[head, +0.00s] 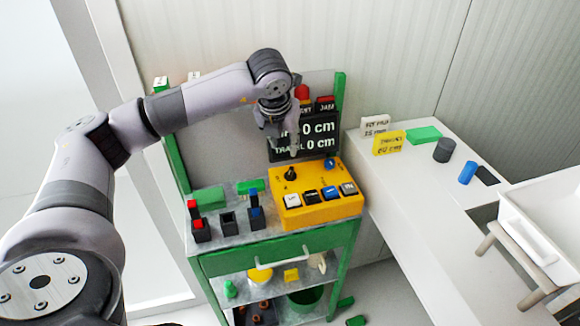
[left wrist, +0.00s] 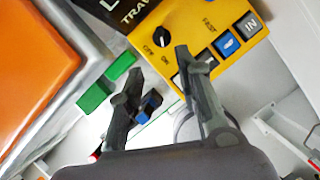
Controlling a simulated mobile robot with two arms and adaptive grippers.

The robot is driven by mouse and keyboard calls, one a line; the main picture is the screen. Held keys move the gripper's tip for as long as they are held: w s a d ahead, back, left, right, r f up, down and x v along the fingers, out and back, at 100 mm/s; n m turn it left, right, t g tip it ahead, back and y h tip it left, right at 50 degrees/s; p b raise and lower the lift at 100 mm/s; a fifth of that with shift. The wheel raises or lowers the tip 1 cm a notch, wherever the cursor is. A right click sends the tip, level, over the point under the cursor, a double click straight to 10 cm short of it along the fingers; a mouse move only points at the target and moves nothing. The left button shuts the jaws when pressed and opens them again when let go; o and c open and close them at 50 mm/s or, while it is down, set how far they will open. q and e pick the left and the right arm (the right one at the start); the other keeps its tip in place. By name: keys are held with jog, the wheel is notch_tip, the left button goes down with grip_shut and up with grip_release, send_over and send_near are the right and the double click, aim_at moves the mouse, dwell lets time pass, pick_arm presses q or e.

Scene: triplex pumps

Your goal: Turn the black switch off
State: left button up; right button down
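The black switch (head: 290,174) is a round knob on the top left of the yellow control box. It shows in the left wrist view (left wrist: 162,37), with OFF and ON lettering below it; which label it points to is unclear. My left gripper (head: 282,138) hangs above and behind the box, in front of the black display. In the left wrist view my left gripper (left wrist: 160,62) has its fingers spread, with nothing between them. The knob lies just beyond the fingertips, and contact is not visible. My right gripper is not in view.
The yellow box (head: 325,208) also carries several buttons. Red (head: 199,224), black (head: 229,224) and blue (head: 255,216) pieces stand to its left. The display (head: 320,140) rises behind it. A white table (head: 405,210) with small blocks is on the right.

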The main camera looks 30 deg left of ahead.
aim_at(290, 171)
pick_arm(q)
jog(key=p+x, duration=0.3)
jog(key=x, duration=1.1)
jog(key=shift+w+f+p, duration=0.1)
jog(key=shift+f+p, duration=0.3)
jog(key=shift+f, duration=0.05)
jog(key=shift+c, duration=0.3)
jog(key=shift+d, duration=0.1)
jog(key=c, duration=0.7)
